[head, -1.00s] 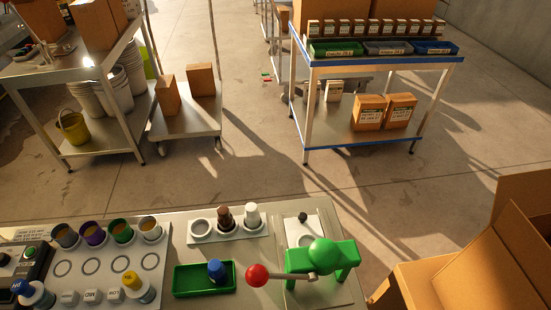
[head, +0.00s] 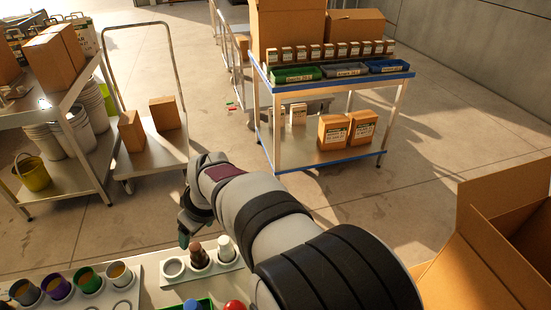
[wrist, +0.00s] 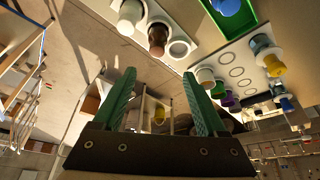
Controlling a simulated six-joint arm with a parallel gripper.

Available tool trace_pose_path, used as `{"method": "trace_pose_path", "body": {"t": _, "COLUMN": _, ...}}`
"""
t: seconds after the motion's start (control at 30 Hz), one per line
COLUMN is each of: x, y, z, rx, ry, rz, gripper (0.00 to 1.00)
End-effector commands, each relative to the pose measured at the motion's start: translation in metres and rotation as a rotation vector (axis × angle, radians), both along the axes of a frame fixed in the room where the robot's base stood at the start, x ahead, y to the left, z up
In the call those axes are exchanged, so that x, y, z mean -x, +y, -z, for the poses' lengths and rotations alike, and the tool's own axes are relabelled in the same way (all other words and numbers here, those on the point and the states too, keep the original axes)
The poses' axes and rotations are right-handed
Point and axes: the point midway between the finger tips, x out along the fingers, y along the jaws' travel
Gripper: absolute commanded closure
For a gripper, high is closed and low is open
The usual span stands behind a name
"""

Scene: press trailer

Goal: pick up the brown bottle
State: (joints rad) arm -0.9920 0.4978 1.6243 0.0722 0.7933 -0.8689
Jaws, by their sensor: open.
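The brown bottle (head: 199,255) stands upright in the middle seat of a small white holder (head: 214,267) on the bench. A white bottle (head: 226,248) stands in the seat to its right, and the left seat is empty. In the wrist view the brown bottle (wrist: 157,40) shows at the top, beyond my fingertips, with the white bottle (wrist: 130,14) beside it. My gripper (wrist: 160,75) is open, its two green fingers apart with nothing between them. In the head view my gripper (head: 184,238) is just behind and left of the brown bottle, partly hidden by my wrist.
Several coloured cups (head: 57,288) stand at the left of the bench. A green tray (wrist: 247,22) holds a blue-capped bottle. A red ball (head: 235,306) shows at the bottom edge. An open cardboard box (head: 490,225) stands right. Carts stand behind, across open floor.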

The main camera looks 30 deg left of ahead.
Motion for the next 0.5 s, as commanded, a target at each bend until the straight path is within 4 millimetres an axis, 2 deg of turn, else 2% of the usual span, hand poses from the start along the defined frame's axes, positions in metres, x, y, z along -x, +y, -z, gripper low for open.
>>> {"method": "trace_pose_path", "body": {"t": 0.1, "x": -0.001, "y": 0.012, "z": 0.034, "rx": 0.005, "ry": 0.004, "rz": 0.002, "gripper": 0.25}}
{"method": "trace_pose_path", "body": {"t": 0.2, "x": -0.003, "y": 0.021, "z": 0.056, "rx": 0.005, "ry": 0.004, "rz": 0.003, "gripper": 0.25}}
{"method": "trace_pose_path", "body": {"t": 0.37, "x": -0.005, "y": 0.029, "z": 0.075, "rx": 0.004, "ry": 0.003, "rz": 0.004, "gripper": 0.25}}
{"method": "trace_pose_path", "body": {"t": 0.5, "x": -0.011, "y": 0.04, "z": 0.101, "rx": 0.004, "ry": 0.004, "rz": 0.006, "gripper": 0.25}}
